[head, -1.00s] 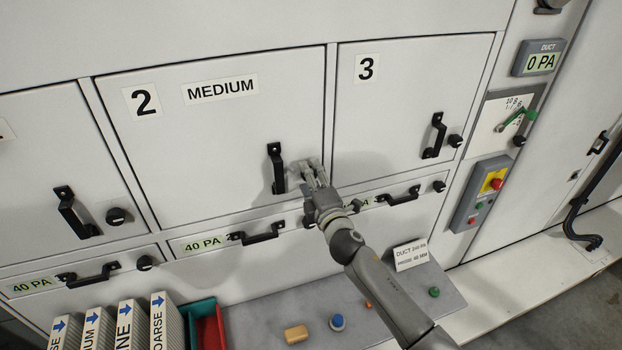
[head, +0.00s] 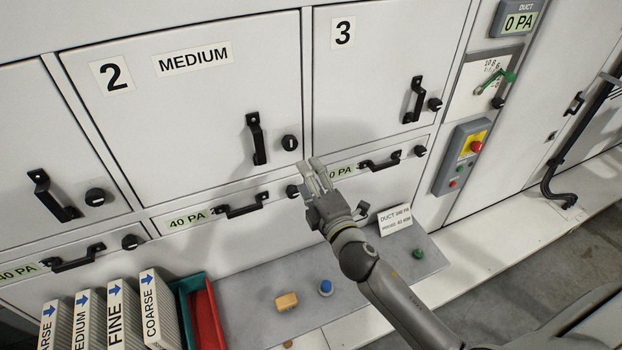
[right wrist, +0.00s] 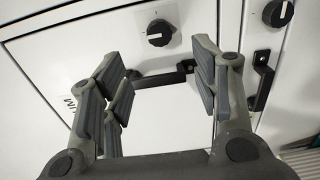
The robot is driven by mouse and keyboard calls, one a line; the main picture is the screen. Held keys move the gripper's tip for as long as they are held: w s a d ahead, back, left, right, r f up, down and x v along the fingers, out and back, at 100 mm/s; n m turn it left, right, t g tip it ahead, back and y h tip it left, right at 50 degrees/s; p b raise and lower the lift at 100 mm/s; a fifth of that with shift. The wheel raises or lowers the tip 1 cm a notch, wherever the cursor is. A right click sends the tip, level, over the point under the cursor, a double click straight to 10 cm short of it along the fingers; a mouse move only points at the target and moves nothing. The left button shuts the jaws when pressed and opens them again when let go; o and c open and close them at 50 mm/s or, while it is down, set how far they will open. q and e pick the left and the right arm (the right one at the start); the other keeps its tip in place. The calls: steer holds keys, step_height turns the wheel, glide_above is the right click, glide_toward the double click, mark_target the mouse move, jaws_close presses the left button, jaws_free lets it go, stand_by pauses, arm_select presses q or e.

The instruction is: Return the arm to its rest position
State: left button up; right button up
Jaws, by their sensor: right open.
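My right gripper (head: 316,178) is open and empty in the head view, in front of the cabinet below door 2's right edge. Door 2 (head: 190,130), labelled MEDIUM, looks closed, with a black handle (head: 257,138) and a round knob (head: 289,142). In the right wrist view the open fingers (right wrist: 158,85) frame a black handle (right wrist: 165,80) and a white label or panel beyond them; nothing is between the pads. A black knob (right wrist: 159,32) shows above them. My left gripper is out of view.
Door 3 (head: 370,90) looks closed. Labelled filters (head: 116,318) and red and green bins (head: 205,315) stand left. A control panel (head: 462,157) is at right.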

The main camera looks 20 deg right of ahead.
steer(key=shift+s, duration=0.1)
stand_by(0.4)
steer(key=s+d+f+m+g, duration=0.1)
steer(key=s+f+m+g, duration=0.2)
steer(key=f, duration=0.9)
steer(key=s+d+f+m+g, duration=0.1)
steer(key=s+f+m+g, duration=0.3)
steer(key=f, duration=0.8)
steer(key=s+d+f+g, duration=0.1)
steer(key=s+f, duration=0.5)
steer(key=f, duration=0.6)
steer(key=s+f+m+g, duration=0.3)
steer(key=s+f, duration=0.4)
steer(key=s, duration=0.4)
steer(key=s+f+m+g, duration=0.3)
steer(key=s+f, duration=0.3)
steer(key=s, duration=0.6)
steer(key=s+f+m+g+b, duration=0.1)
steer(key=s+f+m+g, duration=0.2)
steer(key=s+f, duration=0.4)
steer(key=s, duration=0.5)
steer(key=shift+d+f+h, duration=0.15)
steer(key=shift+f+h, duration=0.15)
steer(key=shift+s, duration=0.1)
